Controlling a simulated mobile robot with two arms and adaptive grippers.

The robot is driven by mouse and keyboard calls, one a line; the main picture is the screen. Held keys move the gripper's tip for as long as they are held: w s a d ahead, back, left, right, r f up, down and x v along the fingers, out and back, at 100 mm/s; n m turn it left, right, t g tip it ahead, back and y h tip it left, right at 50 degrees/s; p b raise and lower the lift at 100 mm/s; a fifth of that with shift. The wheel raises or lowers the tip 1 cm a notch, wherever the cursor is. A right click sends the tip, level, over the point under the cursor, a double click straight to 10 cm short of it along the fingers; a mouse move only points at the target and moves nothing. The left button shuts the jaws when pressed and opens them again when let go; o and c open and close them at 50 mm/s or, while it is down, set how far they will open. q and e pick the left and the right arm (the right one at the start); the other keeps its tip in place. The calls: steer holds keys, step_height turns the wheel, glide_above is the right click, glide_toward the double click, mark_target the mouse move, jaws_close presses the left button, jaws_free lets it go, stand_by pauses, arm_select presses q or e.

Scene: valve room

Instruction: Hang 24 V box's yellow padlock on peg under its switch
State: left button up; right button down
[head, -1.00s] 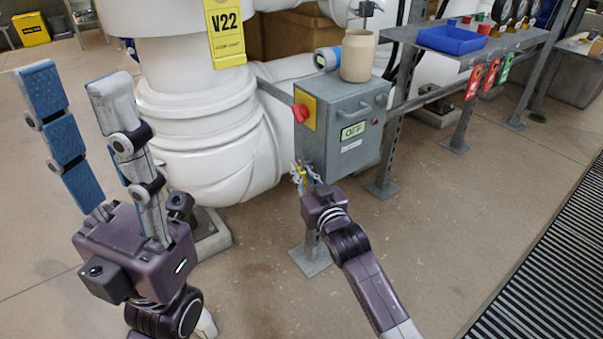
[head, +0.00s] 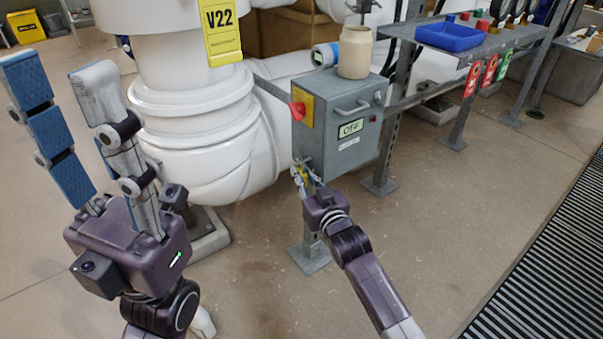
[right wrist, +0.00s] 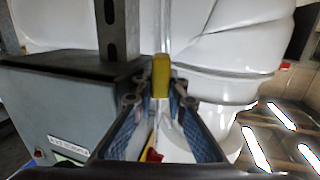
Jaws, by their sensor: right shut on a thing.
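The grey switch box (head: 340,125) stands on a post beside the white pipe. Its red switch knob (head: 298,108) sits on a yellow plate on the left side. My right gripper (head: 302,174) is just under the box's lower left edge, below the switch. It is shut on the yellow padlock (right wrist: 160,76), which shows between the fingertips in the right wrist view. In the head view the fingers mostly hide the padlock, and the peg cannot be made out. My left gripper (head: 58,80) is open and empty, raised at the left, away from the box.
A cream jar (head: 355,52) stands on top of the box. A grey bench (head: 400,32) with a blue tray (head: 450,37) and hanging red and green tags is to the right. The white pipe (head: 205,130) stands close left of the box. Floor in front is clear.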

steer(key=shift+d+f, duration=0.1)
steer(key=shift+d, duration=0.05)
steer(key=c, duration=1.8)
jaws_free()
steer(key=shift+c, duration=0.2)
